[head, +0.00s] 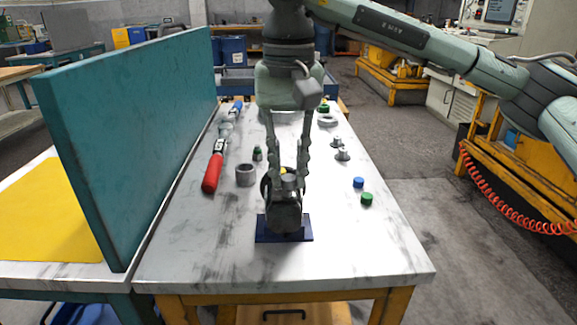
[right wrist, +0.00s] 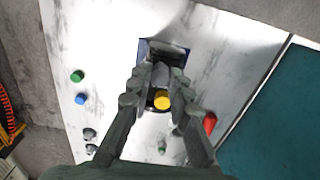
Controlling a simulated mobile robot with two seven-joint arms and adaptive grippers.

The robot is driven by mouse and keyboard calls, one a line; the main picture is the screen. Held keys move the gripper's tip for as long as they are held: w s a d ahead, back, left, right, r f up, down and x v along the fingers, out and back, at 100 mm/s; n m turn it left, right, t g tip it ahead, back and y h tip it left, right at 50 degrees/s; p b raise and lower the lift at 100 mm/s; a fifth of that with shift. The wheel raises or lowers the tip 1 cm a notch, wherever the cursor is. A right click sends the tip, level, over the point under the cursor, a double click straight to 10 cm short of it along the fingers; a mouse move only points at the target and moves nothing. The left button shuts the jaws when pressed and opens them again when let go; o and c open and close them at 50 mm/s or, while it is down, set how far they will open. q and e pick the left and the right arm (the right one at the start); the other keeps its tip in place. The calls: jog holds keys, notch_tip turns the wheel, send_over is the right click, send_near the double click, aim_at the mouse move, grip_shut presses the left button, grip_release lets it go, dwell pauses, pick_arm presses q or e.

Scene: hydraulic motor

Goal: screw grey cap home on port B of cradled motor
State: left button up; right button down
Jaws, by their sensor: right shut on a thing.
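The dark motor (head: 284,217) sits on a dark blue cradle base (head: 264,236) near the front middle of the table. In the right wrist view a corner of the base (right wrist: 144,46) shows past the fingers. My right gripper (head: 289,178) points down over the motor's top, its fingers on both sides of a grey cap (head: 290,182). In the right wrist view the gripper (right wrist: 162,78) is shut on this grey cap (right wrist: 161,73). A yellow cap (right wrist: 162,101) is on the motor beside it. The cap's lower edge and the port are hidden. My left gripper is not in view.
A teal panel (head: 130,140) stands along the table's left side. A red-handled tool (head: 213,172) and a grey ring (head: 245,175) lie left of the motor. Blue (head: 358,182) and green (head: 367,199) caps and two metal fittings (head: 342,154) lie right. The front table is clear.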

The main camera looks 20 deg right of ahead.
dwell(0.8)
jog(key=shift+f+b, duration=0.45)
jog(key=shift+b, duration=0.1)
jog(key=shift+m, duration=0.9)
jog(key=c, duration=1.6)
grip_release()
jog(key=shift+c, duration=0.2)
jog(key=shift+r, duration=0.1)
